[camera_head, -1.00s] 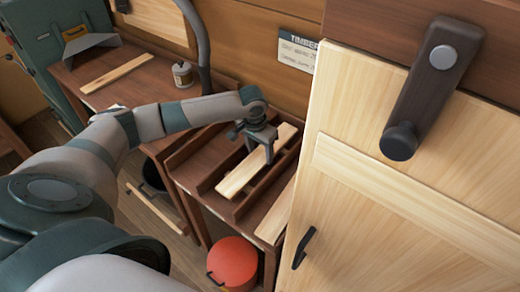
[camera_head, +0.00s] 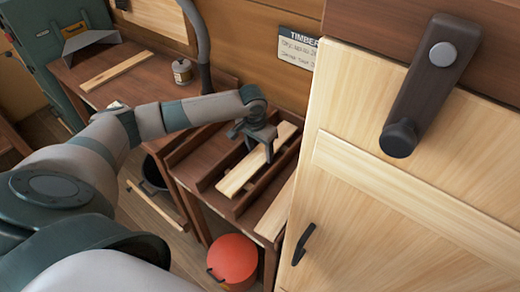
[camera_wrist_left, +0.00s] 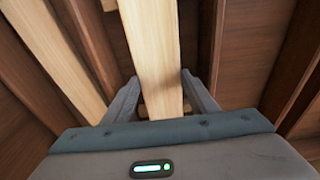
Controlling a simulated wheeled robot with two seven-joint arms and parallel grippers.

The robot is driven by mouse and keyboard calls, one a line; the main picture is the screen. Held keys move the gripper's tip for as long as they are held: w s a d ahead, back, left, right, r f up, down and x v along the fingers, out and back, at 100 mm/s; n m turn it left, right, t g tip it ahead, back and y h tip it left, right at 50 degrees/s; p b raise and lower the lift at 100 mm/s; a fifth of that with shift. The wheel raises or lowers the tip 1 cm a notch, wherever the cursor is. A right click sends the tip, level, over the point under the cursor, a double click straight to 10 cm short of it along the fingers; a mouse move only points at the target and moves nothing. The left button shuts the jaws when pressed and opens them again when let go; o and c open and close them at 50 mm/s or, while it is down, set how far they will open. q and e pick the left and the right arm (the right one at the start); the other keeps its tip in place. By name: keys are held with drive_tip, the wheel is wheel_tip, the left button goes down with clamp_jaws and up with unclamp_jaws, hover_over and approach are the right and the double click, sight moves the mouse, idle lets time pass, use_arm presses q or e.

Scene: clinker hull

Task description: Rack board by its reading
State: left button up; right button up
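A pale board (camera_head: 247,172) lies lengthwise in a dark wooden rack (camera_head: 205,180) with raised dividers. My left gripper (camera_head: 262,148) reaches down over the board's middle. In the left wrist view its fingers (camera_wrist_left: 160,88) sit close against both long edges of the board (camera_wrist_left: 152,45), apparently gripping it. A second pale board (camera_head: 275,215) lies nearer the front, partly hidden by the cabinet door. Another pale board (camera_head: 117,70) lies on the left bench. A sign (camera_head: 297,48) headed "TIMBER" hangs on the wall; its smaller lines are not clearly legible. My right gripper is out of view.
A tin (camera_head: 182,71) stands on the left bench (camera_head: 135,92). A red bucket (camera_head: 232,260) and a dark bucket (camera_head: 155,175) are below.

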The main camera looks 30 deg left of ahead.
use_arm(q)
drive_tip(key=o, duration=0.5)
drive_tip(key=shift+r, duration=0.15)
drive_tip(key=s+r+b, duration=0.1)
drive_tip(key=r, duration=0.4)
drive_tip(key=r+b, duration=0.1)
drive_tip(key=r, duration=0.5)
drive_tip(key=s+r+b, duration=0.1)
drive_tip(key=r, duration=0.5)
drive_tip(key=shift+s+a, duration=0.1)
drive_tip(key=shift+s, duration=0.2)
